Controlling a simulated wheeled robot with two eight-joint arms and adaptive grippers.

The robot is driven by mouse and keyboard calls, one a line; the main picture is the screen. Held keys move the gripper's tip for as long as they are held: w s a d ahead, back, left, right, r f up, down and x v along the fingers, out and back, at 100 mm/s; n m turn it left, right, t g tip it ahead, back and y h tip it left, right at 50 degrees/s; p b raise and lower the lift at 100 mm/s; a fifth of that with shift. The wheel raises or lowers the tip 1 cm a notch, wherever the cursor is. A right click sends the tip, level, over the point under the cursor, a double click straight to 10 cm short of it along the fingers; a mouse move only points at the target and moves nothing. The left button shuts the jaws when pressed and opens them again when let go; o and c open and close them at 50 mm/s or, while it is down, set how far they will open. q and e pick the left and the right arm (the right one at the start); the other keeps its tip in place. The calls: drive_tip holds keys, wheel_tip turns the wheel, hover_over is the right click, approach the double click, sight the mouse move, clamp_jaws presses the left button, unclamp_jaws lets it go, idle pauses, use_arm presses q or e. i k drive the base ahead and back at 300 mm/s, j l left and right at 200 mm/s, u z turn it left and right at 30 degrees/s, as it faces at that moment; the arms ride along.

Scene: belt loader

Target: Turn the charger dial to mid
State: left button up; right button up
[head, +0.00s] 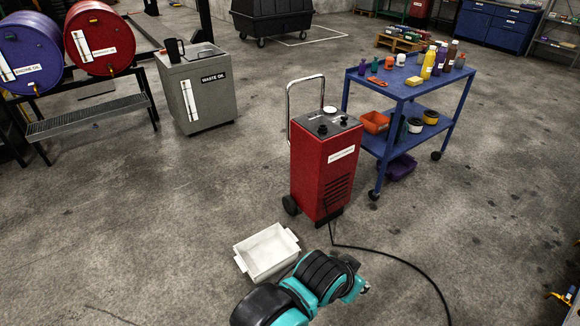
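The charger (322,165) is a red upright cabinet on wheels, with a dark top panel, a chrome push handle and a white label. On its top panel are a black round knob (322,130) and a white round part (330,109). I cannot tell from here which part is the dial or where it points. A teal and black arm of mine reaches in at the bottom centre, in front of the charger and apart from its top. No gripper fingers can be made out.
A white tray (266,252) lies on the floor before the charger. A black cable (400,262) runs right from its base. A blue cart (412,91) with bottles stands close behind right. A grey waste oil bin (208,94) stands left. The floor left of the charger is clear.

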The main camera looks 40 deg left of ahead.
sight(324, 147)
drive_tip(key=u, duration=1.25)
drive_tip(key=i+l+z, duration=0.15)
drive_tip(key=i, duration=0.2)
